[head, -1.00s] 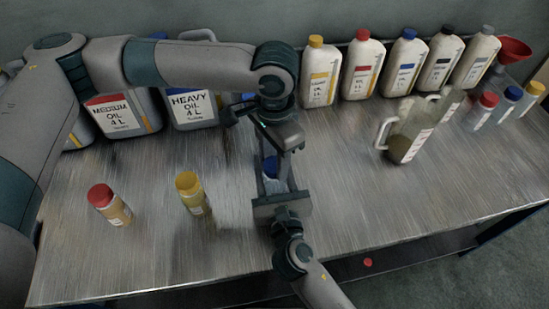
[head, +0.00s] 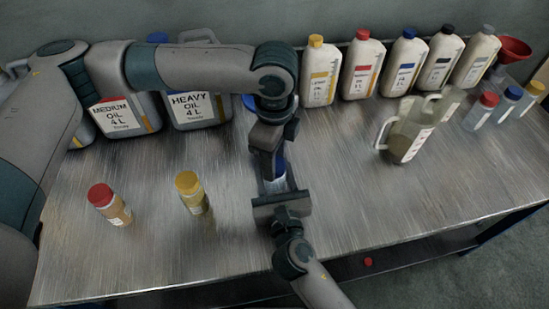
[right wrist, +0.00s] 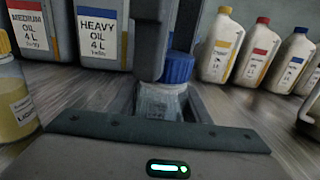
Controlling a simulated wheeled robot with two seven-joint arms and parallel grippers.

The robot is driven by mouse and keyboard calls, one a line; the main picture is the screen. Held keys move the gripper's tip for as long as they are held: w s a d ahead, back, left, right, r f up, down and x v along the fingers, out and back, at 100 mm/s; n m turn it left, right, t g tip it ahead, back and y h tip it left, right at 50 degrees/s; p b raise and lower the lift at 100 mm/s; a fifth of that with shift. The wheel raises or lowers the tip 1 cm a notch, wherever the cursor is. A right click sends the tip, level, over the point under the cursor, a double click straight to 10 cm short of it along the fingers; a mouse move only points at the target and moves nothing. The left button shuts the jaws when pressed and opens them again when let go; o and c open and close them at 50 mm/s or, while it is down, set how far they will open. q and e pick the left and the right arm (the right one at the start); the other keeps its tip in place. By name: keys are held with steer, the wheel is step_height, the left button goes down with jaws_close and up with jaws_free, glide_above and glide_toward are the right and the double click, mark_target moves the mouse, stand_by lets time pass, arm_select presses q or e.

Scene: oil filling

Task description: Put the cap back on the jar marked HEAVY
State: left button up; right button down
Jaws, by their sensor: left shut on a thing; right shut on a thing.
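A clear jar (right wrist: 160,101) stands upright between the fingers of my right gripper (head: 276,190), which is shut on it. Its label is too small to read. The blue cap (right wrist: 177,68) is at the jar's mouth in the right wrist view; whether it is fully seated cannot be told. My left gripper (head: 277,163) comes down from above and is shut on the cap, hiding much of it. In the right wrist view my left gripper's dark body covers the cap's left side.
A red-capped jar (head: 110,205) and a yellow-capped jar (head: 193,193) stand to the left. MEDIUM (head: 126,115) and HEAVY (head: 196,108) oil cans stand behind. Several bottles line the back right, near a measuring jug (head: 405,137). The table's (head: 345,215) front right is clear.

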arm_select(q)
steer(key=o, duration=1.2)
steer(key=shift+o, duration=0.2)
step_height(320, 180, up, 12)
arm_select(e)
steer(key=c, duration=0.9)
jaws_free()
